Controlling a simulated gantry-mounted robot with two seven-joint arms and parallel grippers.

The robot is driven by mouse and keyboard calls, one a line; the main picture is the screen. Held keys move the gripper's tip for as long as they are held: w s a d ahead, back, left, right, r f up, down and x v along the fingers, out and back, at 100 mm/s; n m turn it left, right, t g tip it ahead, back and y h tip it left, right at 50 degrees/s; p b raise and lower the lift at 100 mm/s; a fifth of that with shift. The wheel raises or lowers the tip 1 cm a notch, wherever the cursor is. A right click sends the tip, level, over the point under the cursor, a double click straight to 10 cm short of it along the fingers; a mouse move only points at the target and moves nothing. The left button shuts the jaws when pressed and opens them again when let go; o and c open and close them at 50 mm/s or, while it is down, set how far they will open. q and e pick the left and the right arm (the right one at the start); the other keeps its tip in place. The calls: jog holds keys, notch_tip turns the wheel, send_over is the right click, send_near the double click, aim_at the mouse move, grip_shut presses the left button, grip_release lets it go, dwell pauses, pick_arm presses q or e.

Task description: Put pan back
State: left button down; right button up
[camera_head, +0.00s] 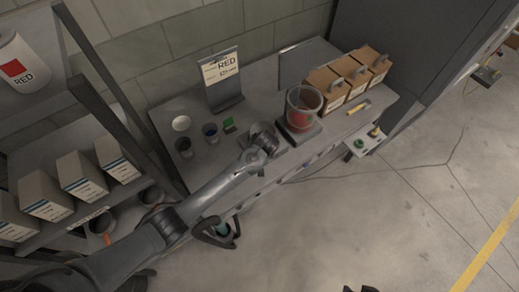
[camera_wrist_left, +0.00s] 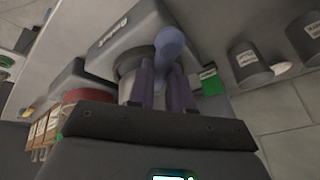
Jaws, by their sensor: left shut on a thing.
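My left gripper (camera_head: 262,141) is low over the grey bench, left of the clear container with red contents (camera_head: 303,108). In the left wrist view my left gripper (camera_wrist_left: 161,76) is shut on a blue-purple handle with a rounded end (camera_wrist_left: 171,43), which I take to be the pan's handle. The pan's body is mostly hidden by the fingers, and I cannot tell whether it touches the bench. A grey block labelled "Product" (camera_wrist_left: 118,32) is right beyond the fingertips. Dark tips at the bottom edge, perhaps my right gripper (camera_head: 361,289), are barely visible.
Grey cups (camera_head: 210,132) and a green block (camera_head: 229,125) are left of my left gripper. A "RED" sign (camera_head: 221,73) stands behind. Cardboard boxes (camera_head: 326,85) line the bench's right end. A shelf with white boxes (camera_head: 80,177) stands at left. Open floor is at right.

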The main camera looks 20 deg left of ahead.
pick_arm(q)
jog(key=shift+f, duration=0.15)
dwell(0.6)
jog(key=shift+f+b, duration=0.7)
jog(key=shift+f, duration=0.4)
jog(key=c, duration=1)
grip_release()
jog(key=shift+o, duration=0.2)
jog(key=p+v, duration=0.1)
jog(key=v, duration=0.9)
jog(key=shift+d+r, duration=0.2)
jog(key=shift+r, duration=0.15)
jog(key=shift+s, duration=0.1)
